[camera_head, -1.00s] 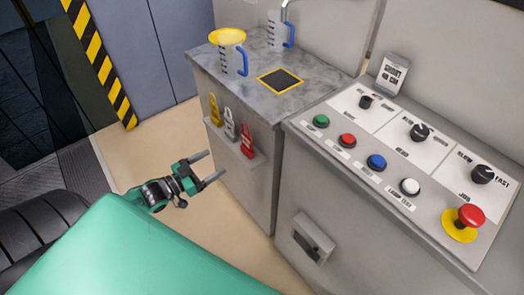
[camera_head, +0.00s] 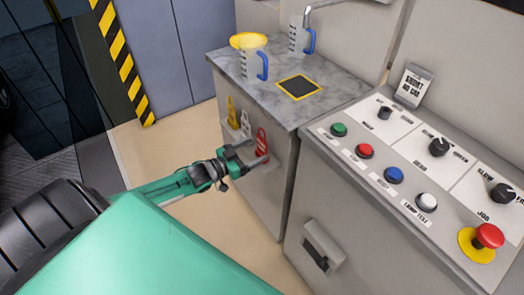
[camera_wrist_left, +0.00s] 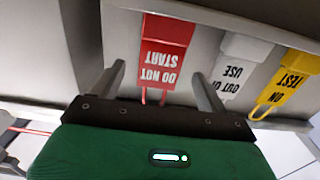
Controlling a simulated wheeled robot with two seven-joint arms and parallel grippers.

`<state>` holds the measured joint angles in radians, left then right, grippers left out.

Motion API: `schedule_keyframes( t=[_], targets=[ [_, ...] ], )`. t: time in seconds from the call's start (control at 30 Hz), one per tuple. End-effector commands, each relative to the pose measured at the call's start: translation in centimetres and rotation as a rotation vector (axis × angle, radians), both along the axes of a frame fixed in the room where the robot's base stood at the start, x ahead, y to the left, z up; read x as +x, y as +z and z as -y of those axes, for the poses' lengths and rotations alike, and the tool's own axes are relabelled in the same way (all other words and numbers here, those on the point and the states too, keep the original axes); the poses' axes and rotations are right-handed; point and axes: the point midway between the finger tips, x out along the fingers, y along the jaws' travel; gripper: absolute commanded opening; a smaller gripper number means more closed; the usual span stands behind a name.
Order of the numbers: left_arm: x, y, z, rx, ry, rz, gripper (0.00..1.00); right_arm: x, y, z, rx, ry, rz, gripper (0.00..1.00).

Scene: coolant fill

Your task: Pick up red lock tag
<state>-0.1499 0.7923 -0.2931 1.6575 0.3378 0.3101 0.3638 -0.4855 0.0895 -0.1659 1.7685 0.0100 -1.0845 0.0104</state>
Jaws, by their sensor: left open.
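The red lock tag (camera_head: 262,143) hangs on the front of the grey cabinet, at the right end of a row of tags. In the left wrist view the red tag (camera_wrist_left: 165,52) reads "DO NOT START", upside down, and lies between my finger lines, ahead of the palm. My left gripper (camera_head: 251,155) is open at the tag, one finger on each side; in the left wrist view its fingers (camera_wrist_left: 160,88) stand apart with the tag between them. Whether they touch it I cannot tell. My right gripper is not in view.
A white tag (camera_head: 245,122) and a yellow tag (camera_head: 232,112) hang close beside the red one. The marble cabinet top (camera_head: 340,88) carries measuring jugs (camera_head: 252,65). The control panel (camera_head: 385,140) with buttons stands to the right. Open floor lies left of the cabinet.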

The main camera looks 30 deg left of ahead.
Motion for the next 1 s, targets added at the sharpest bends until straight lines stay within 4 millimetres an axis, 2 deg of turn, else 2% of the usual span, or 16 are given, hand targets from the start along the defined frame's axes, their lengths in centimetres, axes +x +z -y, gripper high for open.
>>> schedule_keyframes(
  t=[0.1, 0.2, 0.5, 0.53, 0.77, 1.0],
  targets=[
    [1.4, 0.1, 0.5, -0.001, 0.0, 0.002, 0.76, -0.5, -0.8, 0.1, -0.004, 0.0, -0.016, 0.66],
    [2.0, 0.1, 0.9, 0.0, 0.0, 0.001, 0.76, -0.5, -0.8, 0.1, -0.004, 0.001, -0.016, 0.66],
    [2.3, 0.0, 1.0, 0.0, 0.0, -0.001, 0.76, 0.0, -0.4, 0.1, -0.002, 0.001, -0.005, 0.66],
    [2.3, 0.0, 1.0, 0.0, 0.0, -0.001, 0.74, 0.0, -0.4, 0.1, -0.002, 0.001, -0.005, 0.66],
    [2.3, 0.0, 1.0, 0.0, 0.0, 0.0, 0.29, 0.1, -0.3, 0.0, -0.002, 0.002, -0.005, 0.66],
    [2.3, 0.1, 1.0, 0.0, 0.0, 0.0, 0.28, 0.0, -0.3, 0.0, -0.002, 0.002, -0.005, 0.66]
  ],
)
